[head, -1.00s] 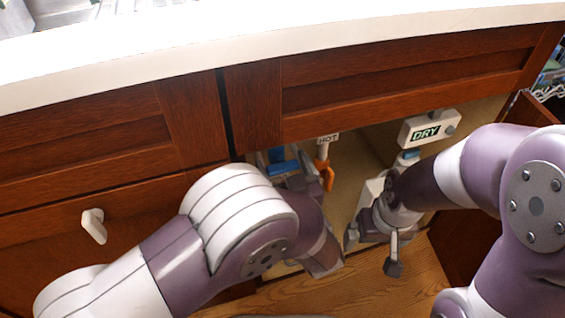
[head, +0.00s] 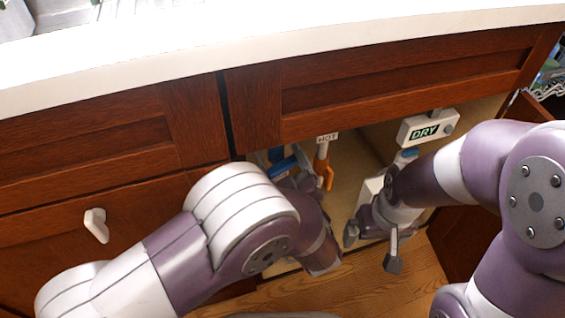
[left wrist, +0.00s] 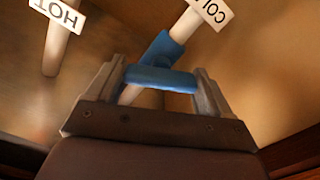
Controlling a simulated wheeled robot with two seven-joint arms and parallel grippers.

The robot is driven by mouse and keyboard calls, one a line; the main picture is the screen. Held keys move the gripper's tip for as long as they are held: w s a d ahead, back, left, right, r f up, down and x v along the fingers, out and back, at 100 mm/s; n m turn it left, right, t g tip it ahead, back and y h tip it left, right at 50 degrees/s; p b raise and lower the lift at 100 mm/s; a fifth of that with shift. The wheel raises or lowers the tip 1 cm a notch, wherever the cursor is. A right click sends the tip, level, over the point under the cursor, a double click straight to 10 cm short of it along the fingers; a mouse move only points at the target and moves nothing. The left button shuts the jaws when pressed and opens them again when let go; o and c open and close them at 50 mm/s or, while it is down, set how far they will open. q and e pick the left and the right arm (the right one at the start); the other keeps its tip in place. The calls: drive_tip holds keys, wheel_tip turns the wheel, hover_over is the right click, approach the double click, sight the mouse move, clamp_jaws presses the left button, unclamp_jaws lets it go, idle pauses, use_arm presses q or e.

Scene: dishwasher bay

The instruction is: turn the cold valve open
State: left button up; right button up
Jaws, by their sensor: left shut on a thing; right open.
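The cold valve has a blue handle (left wrist: 160,78) on a white pipe tagged COLD, partly cut off at the top of the left wrist view. The handle lies crosswise between the fingers of my left gripper (left wrist: 160,72), which is shut on it. In the head view the blue handle (head: 283,166) shows tilted inside the cabinet, and my left forearm and wrist hide most of the gripper. My right gripper (head: 372,250) is open, pointing down at the right of the cabinet opening.
The hot valve has an orange handle (head: 323,170) under a HOT tag (head: 327,138), close to the right of my left gripper. A box reading DRY (head: 427,128) hangs at the upper right of the opening. A white countertop (head: 250,50) overhangs the wooden cabinet front.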

use_arm(q)
drive_tip(key=n, duration=0.2)
drive_tip(key=shift+f+n, duration=0.1)
drive_tip(key=shift+n, duration=0.3)
drive_tip(key=n+b, duration=0.1)
drive_tip(key=n, duration=0.1)
drive_tip(key=shift+a+f+n, duration=0.1)
drive_tip(key=shift+n, duration=0.3)
drive_tip(key=n+b, duration=0.1)
drive_tip(key=n, duration=0.2)
drive_tip(key=shift+f+b, duration=0.1)
drive_tip(key=shift+b, duration=0.25)
drive_tip(key=shift+n+b, duration=0.95)
drive_tip(key=shift+n, duration=0.95)
drive_tip(key=o, duration=0.9)
